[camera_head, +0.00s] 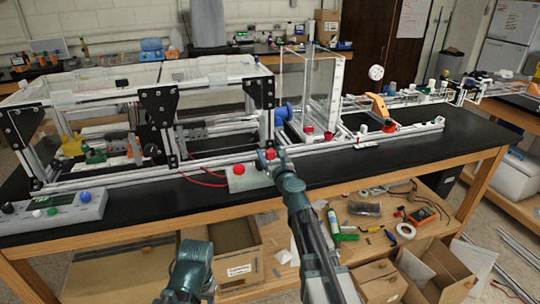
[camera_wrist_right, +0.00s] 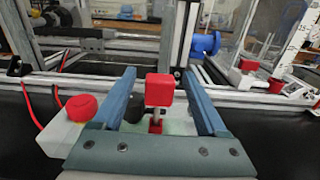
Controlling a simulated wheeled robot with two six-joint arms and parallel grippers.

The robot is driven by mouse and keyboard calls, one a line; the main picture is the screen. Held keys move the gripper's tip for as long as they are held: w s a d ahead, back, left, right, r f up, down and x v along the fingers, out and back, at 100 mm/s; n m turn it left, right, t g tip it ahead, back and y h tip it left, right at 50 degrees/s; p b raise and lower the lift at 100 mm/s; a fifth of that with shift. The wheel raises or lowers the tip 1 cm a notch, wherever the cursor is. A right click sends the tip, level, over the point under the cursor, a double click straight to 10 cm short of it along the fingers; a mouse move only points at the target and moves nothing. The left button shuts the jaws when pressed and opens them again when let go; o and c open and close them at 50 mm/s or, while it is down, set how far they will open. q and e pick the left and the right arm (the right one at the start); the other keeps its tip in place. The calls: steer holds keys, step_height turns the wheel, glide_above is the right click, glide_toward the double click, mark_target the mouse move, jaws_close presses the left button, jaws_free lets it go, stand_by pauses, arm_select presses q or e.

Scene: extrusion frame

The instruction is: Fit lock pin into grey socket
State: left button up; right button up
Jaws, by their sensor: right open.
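The lock pin appears to be the piece with a square red head (camera_wrist_right: 159,90) and a short pale metal shaft. It stands upright over a small red fitting (camera_wrist_right: 156,126) on a pale box; whether it is seated there I cannot tell. In the head view its red head (camera_head: 270,154) shows at my right gripper (camera_head: 276,158). In the right wrist view my right gripper (camera_wrist_right: 160,74) is open, with one finger on each side of the head and visible gaps. I cannot pick out the grey socket with certainty.
The pale box (camera_wrist_right: 60,135) carries a red button (camera_wrist_right: 82,108) and has red wires. Behind it runs an aluminium extrusion frame (camera_head: 120,178) with black brackets. A blue flanged part (camera_head: 283,113) stands behind. The black bench top (camera_head: 340,172) is clear to the right.

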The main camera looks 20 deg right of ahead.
jaws_close()
stand_by(0.3)
arm_select(q)
steer(key=shift+r, duration=0.15)
arm_select(e)
steer(key=shift+r, duration=0.2)
